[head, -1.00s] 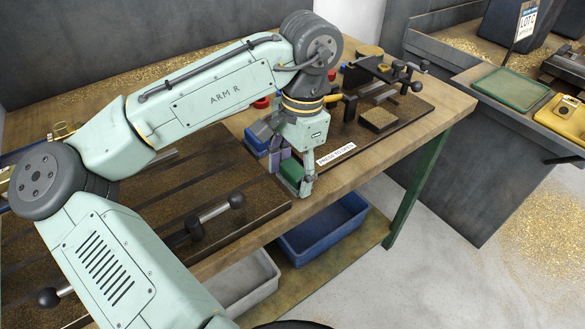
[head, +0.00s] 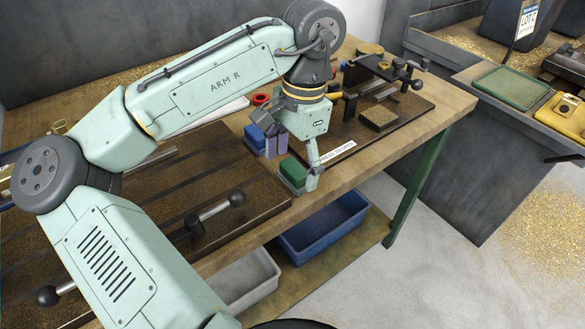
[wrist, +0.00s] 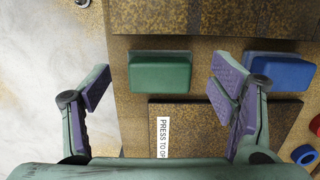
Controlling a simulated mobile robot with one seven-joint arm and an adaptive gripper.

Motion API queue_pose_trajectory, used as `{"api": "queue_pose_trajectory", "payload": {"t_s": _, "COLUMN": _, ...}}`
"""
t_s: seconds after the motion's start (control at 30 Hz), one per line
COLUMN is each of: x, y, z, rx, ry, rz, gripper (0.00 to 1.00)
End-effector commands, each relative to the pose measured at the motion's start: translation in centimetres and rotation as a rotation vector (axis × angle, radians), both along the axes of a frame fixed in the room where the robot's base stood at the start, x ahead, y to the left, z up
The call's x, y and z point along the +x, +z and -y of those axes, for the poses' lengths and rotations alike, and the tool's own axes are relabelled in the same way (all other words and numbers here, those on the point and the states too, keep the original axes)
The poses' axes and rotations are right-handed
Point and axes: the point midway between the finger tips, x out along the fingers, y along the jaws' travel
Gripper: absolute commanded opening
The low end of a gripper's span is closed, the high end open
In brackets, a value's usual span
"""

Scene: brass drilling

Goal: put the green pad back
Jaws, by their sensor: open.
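The green pad (head: 293,171) lies on the bench top near its front edge, beside the dark slotted plate. It also shows in the wrist view (wrist: 160,73), lying flat between my spread fingers. My gripper (head: 286,156) is open and empty over the pad. In the wrist view my gripper (wrist: 163,80) has a clear gap between each finger and the pad. A blue pad (wrist: 282,73) lies to the right of the green one, partly behind my right finger.
The slotted plate (head: 150,215) with a ball-ended handle (head: 215,208) lies to the left. A dark fixture board (head: 410,108) stands behind right, with a "PRESS TO OP…" label (wrist: 163,137) near the pad. A red ring (wrist: 304,154) is near the blue pad. The front edge is close.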

Motion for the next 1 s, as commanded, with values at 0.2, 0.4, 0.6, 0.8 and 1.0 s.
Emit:
{"api": "queue_pose_trajectory", "payload": {"t_s": 0.2, "x": 0.4, "y": 4.9, "z": 0.5, "rx": 0.003, "ry": 0.002, "rz": 0.004, "gripper": 0.78}}
{"api": "queue_pose_trajectory", "payload": {"t_s": 0.4, "x": 0.6, "y": 8.5, "z": 0.9, "rx": 0.001, "ry": 0.002, "rz": 0.003, "gripper": 0.78}}
{"api": "queue_pose_trajectory", "payload": {"t_s": 0.6, "x": 0.7, "y": 10.1, "z": 1.0, "rx": 0.0, "ry": 0.0, "rz": 0.001, "gripper": 0.78}}
{"api": "queue_pose_trajectory", "payload": {"t_s": 0.8, "x": 0.7, "y": 10.3, "z": 1.1, "rx": -0.001, "ry": -0.001, "rz": 0.0, "gripper": 0.78}}
{"api": "queue_pose_trajectory", "payload": {"t_s": 1.0, "x": 0.7, "y": 10.3, "z": 1.1, "rx": -0.001, "ry": -0.001, "rz": 0.0, "gripper": 0.78}}
